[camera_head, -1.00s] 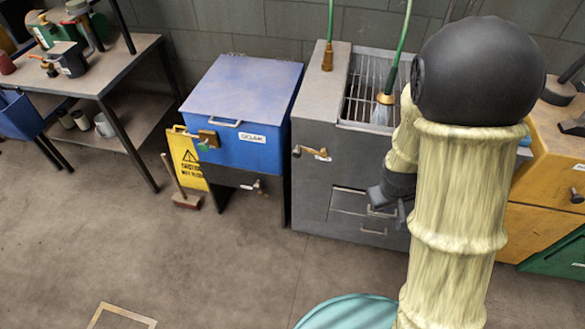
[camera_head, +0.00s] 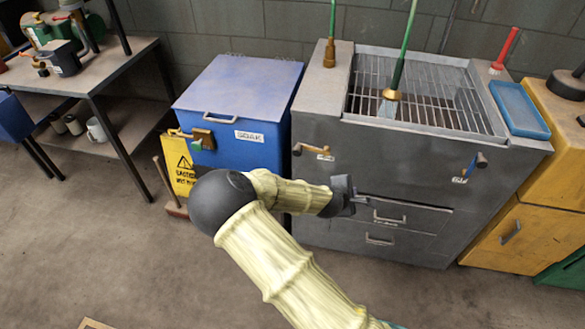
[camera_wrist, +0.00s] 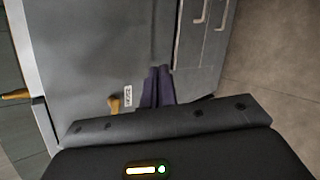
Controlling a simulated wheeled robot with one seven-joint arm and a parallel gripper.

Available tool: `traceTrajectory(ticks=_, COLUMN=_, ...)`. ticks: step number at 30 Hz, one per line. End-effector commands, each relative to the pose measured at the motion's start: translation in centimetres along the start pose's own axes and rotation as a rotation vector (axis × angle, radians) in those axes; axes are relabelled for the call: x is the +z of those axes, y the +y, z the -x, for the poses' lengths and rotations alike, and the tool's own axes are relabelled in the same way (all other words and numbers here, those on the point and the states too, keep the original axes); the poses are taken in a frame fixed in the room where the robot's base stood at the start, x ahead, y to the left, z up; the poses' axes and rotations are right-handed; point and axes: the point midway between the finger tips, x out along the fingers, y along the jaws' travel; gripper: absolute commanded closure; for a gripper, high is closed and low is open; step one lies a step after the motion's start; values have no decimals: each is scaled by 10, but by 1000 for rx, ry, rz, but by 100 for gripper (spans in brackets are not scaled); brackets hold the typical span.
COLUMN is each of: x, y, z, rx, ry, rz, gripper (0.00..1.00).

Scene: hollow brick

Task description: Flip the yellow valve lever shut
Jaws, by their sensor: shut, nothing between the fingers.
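The yellow valve lever (camera_head: 311,149) is on the upper left front of the grey sink cabinet (camera_head: 400,170), with a white label at its right end. It lies roughly sideways across the front. It also shows in the wrist view (camera_wrist: 114,104), partly cut off by my gripper body. My gripper (camera_head: 358,198) is in front of the cabinet, below and to the right of the lever, near the drawers. In the wrist view its fingers (camera_wrist: 157,74) are together and empty, beside the label and apart from the lever.
A second lever (camera_head: 473,166) with a label is at the cabinet's right. Drawer handles (camera_head: 390,218) stick out below. A blue soak tank (camera_head: 240,108) with a valve (camera_head: 197,140) stands left, beside a yellow caution sign (camera_head: 181,175).

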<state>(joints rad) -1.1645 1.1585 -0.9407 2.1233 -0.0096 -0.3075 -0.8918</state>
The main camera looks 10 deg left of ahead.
Motion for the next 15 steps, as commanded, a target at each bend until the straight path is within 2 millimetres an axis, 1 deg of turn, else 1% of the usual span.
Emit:
traceTrajectory(ticks=1, x=-18, y=1, z=-6, rx=50, ry=5, rz=77, gripper=100)
traceTrajectory(ticks=5, x=-58, y=16, z=-6, rx=182, ry=16, rz=270, gripper=100)
traceTrajectory(ticks=7, x=-82, y=23, z=-3, rx=256, ry=22, rz=375, gripper=100)
traceTrajectory(ticks=11, x=-130, y=36, z=9, rx=402, ry=32, rz=569, gripper=100)
traceTrajectory(ticks=12, x=-145, y=38, z=14, rx=445, ry=35, rz=625, gripper=100)
traceTrajectory(ticks=15, x=-174, y=44, z=27, rx=534, ry=38, rz=735, gripper=100)
